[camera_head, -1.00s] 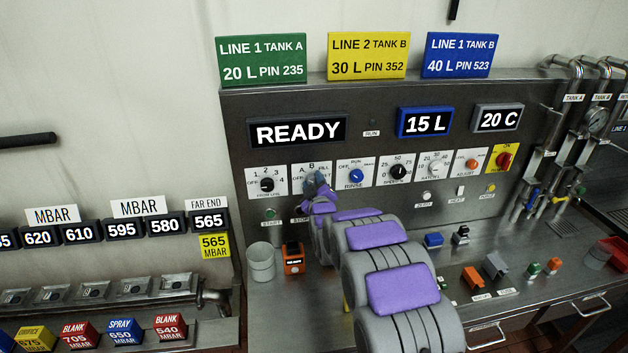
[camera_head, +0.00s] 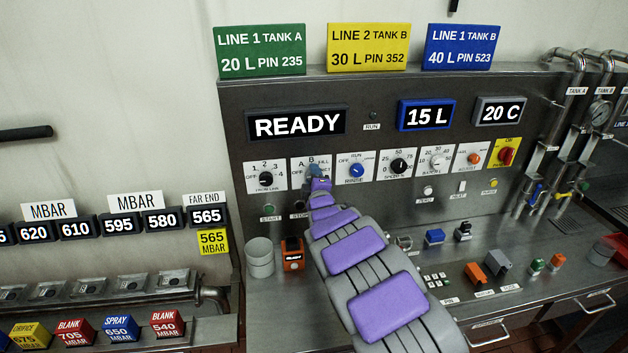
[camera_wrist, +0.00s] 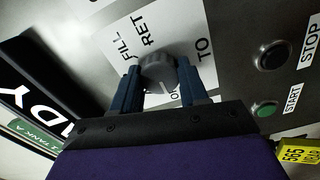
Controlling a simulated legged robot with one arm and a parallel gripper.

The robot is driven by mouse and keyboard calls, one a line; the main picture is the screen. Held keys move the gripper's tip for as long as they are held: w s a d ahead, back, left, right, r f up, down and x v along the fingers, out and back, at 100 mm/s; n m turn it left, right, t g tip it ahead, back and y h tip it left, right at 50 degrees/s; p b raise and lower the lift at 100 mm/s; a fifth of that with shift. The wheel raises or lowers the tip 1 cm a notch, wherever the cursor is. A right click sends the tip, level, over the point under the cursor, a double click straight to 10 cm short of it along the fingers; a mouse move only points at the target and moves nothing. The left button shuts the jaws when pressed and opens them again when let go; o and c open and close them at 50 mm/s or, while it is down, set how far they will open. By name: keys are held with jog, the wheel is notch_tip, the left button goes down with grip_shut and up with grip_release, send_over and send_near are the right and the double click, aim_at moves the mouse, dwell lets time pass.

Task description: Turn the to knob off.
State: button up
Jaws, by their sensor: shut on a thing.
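The TO knob is a round grey knob (camera_wrist: 158,68) on a white label plate. The words FILL, RET and TO show around it in the wrist view, with another label partly hidden below the knob. My gripper (camera_wrist: 160,82) has one dark blue finger on each side of the knob and is shut on it. In the head view my gripper (camera_head: 315,170) is at the second plate from the left under the READY display, and it hides the knob. I cannot tell where the knob's pointer stands.
Neighbouring knobs are the black knob (camera_head: 266,179) to the left and the blue RINSE knob (camera_head: 357,170) to the right. START (camera_wrist: 264,109) and STOP (camera_wrist: 272,56) buttons sit close by. A metal cup (camera_head: 260,260) and an orange box (camera_head: 292,255) stand on the bench below.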

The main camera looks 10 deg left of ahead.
jog(key=shift+s+a+f, duration=0.1)
jog(key=shift+f, duration=0.15)
jog(key=o, duration=1.1)
jog(key=shift+a+r, duration=0.1)
jog(key=shift+a, duration=0.15)
jog(key=shift+c, duration=0.2)
jog(key=p+v, duration=0.1)
jog(key=v, duration=1.6)
jog(key=shift+s+d, duration=0.1)
